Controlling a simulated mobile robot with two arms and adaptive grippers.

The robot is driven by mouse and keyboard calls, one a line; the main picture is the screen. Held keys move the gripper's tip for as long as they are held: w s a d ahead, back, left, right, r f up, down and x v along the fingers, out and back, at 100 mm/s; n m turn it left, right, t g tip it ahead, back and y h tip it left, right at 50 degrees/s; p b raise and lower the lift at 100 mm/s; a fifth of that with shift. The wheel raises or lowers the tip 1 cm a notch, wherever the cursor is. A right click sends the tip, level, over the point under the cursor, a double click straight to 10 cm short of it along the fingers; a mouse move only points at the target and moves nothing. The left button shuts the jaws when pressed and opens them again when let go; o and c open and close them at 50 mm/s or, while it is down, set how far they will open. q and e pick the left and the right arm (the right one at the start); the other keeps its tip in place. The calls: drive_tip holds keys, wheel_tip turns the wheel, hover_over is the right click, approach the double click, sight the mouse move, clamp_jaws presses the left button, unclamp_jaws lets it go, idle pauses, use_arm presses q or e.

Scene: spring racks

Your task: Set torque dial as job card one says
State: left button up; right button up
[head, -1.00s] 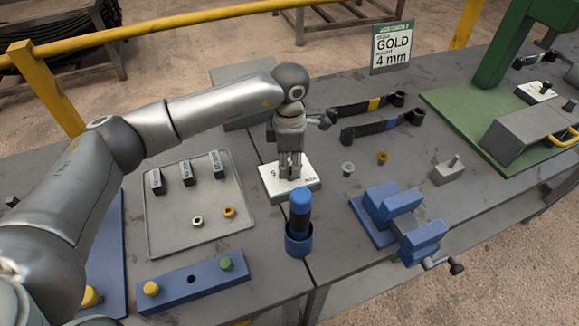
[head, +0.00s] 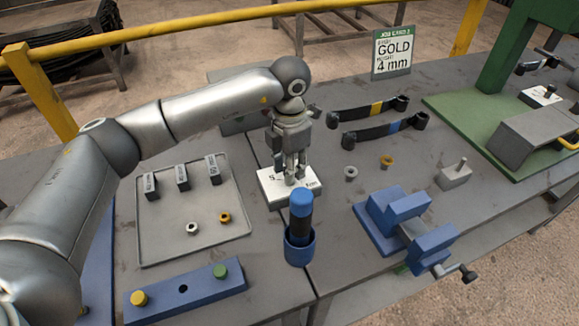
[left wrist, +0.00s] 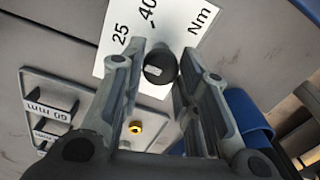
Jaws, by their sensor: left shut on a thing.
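The left gripper points down and is shut on the knob; the fingers hide part of the dial face. A job card (head: 394,50) with a green header stands at the back and reads "GOLD" and "4 mm"; its header is too small to read surely. My right gripper is out of view.
A grey tray (head: 165,235) with labelled blocks and two nuts lies left of the dial. A blue-capped tool stands in a blue cup (head: 300,249) close in front. A blue vise (head: 380,232) is to the right. Two dark wrenches (head: 352,114) lie behind.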

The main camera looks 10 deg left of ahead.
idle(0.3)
use_arm(q)
drive_tip(key=o, duration=1)
wheel_tip(320, 180, up, 12)
drive_tip(key=shift+r, duration=0.15)
